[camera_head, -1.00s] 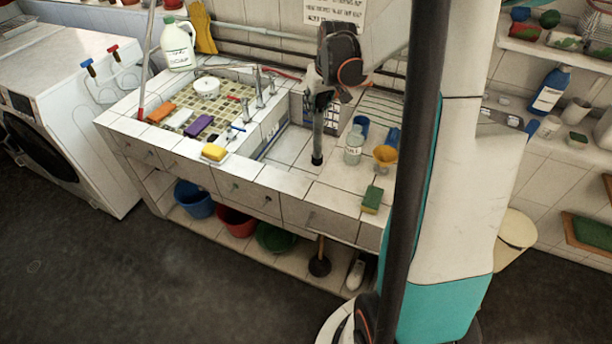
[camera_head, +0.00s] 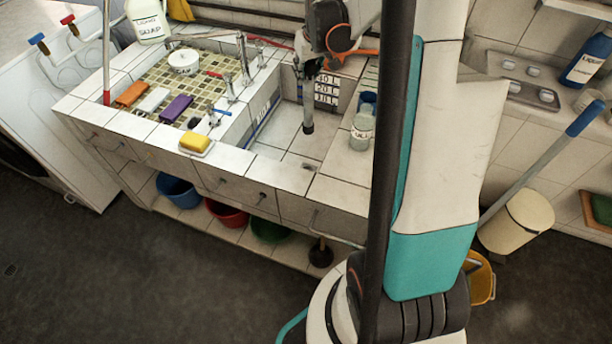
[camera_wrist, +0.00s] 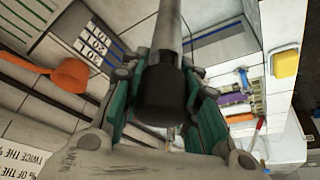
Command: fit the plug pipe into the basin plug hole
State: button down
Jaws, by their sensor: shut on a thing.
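The plug pipe, a grey tube (camera_head: 308,112), hangs nearly upright below my gripper (camera_head: 303,72). In the wrist view the plug pipe (camera_wrist: 169,30) runs away from the camera, with a thick dark upper part (camera_wrist: 163,92) between the green-sided fingers. My gripper (camera_wrist: 165,105) is shut on that part. In the head view the pipe's lower end shows over the right-hand basin (camera_head: 285,138), the one with depth marks on its back wall. I cannot tell how far the end is above the basin floor.
The tiled left basin (camera_head: 200,75) has a tap and a white round tub (camera_head: 184,62). Coloured bars and a yellow sponge (camera_head: 195,141) lie along the front. A clear bottle (camera_head: 361,130) stands right of the pipe. An orange object (camera_wrist: 58,75) shows in the wrist view.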

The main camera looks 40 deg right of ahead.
jog(key=f+b, duration=0.1)
jog(key=f, duration=0.1)
jog(key=f+b, duration=0.1)
jog(key=f, duration=0.1)
jog(key=w+f+b, duration=0.1)
jog(key=f+b, duration=0.1)
jog(key=shift+d+f, duration=0.2)
jog(key=shift+f, duration=0.2)
notch_tip(320, 180, down, 20)
jog(key=b, duration=0.7)
jog(key=c, duration=1.6)
grip_release()
jog(key=shift+f, duration=0.15)
jog(key=o, duration=0.4)
